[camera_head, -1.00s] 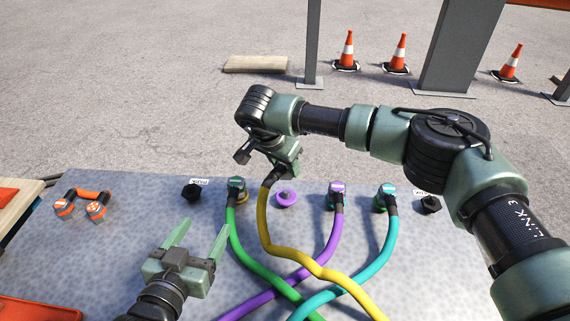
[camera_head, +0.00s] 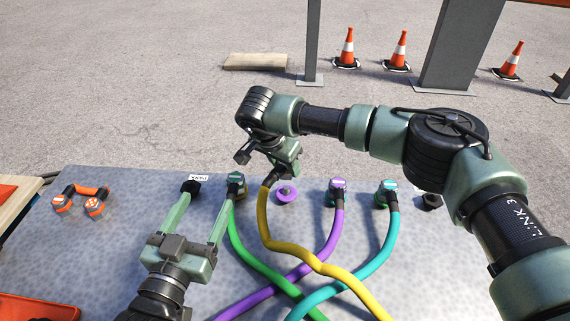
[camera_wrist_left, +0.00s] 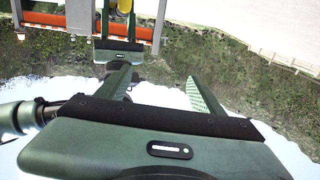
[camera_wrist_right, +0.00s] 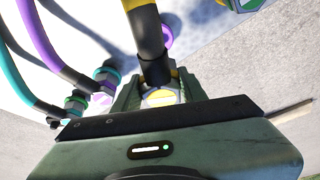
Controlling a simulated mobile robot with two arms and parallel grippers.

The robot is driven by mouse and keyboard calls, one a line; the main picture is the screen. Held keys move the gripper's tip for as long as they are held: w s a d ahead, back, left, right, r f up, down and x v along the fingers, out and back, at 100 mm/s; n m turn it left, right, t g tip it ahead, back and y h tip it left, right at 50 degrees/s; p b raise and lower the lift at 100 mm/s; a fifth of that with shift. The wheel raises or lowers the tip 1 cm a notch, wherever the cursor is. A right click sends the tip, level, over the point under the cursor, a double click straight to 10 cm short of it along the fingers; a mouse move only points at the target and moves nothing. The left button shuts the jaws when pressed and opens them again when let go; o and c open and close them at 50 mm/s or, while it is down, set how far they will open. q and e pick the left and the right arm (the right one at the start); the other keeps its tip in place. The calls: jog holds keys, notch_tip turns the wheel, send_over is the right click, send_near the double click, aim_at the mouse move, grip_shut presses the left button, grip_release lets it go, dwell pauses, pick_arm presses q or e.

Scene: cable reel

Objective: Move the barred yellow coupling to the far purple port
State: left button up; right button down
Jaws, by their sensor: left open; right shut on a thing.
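The yellow cable (camera_head: 270,226) ends in a dark sleeve and coupling held in my right gripper (camera_head: 279,172), above the panel's back edge. In the right wrist view, the yellow coupling face (camera_wrist_right: 162,97) sits between the shut fingers; I cannot make out its bars clearly. A purple port (camera_head: 287,194) with no cable in it lies just below and right of this gripper. A purple coupling (camera_head: 338,188) with a purple cable sits further right. My left gripper (camera_head: 207,199) is open and empty, its fingers pointing at the back row between the black PARK fitting and the green coupling.
The black PARK fitting (camera_head: 191,187) is close to my left finger. The green coupling (camera_head: 236,182) and teal coupling (camera_head: 386,190) have cables crossing the grey panel (camera_head: 120,235). Another black fitting (camera_head: 431,202) is at right. An orange handled part (camera_head: 82,200) lies at left.

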jog(key=shift+f, duration=0.4)
jog(key=shift+f+b, duration=0.8)
jog(key=shift+f, duration=0.05)
pick_arm(q)
notch_tip(320, 180, up, 10)
jog(key=s+t+h, duration=0.2)
jog(key=t, duration=0.4)
jog(key=shift+s+d+b, duration=0.25)
jog(key=shift+d+b, duration=0.1)
pick_arm(e)
jog(key=shift+f, duration=0.45)
pick_arm(q)
jog(key=shift+r, duration=0.1)
pick_arm(e)
jog(key=shift+f, duration=0.1)
pick_arm(q)
jog(key=shift+s+r+t+h+b, duration=0.2)
jog(key=shift+s+r+t+h, duration=0.1)
jog(key=shift+s+r+t, duration=0.3)
jog(key=shift+s+r+t+h+b, duration=0.15)
jog(key=shift+s+r+t+h, duration=0.2)
jog(key=shift+r, duration=0.4)
pick_arm(e)
jog(key=shift+f, duration=0.4)
pick_arm(q)
jog(key=shift+f+y, duration=0.15)
jog(key=shift+y, duration=0.1)
jog(key=shift+a, duration=0.1)
pick_arm(e)
jog(key=shift+f, duration=0.1)
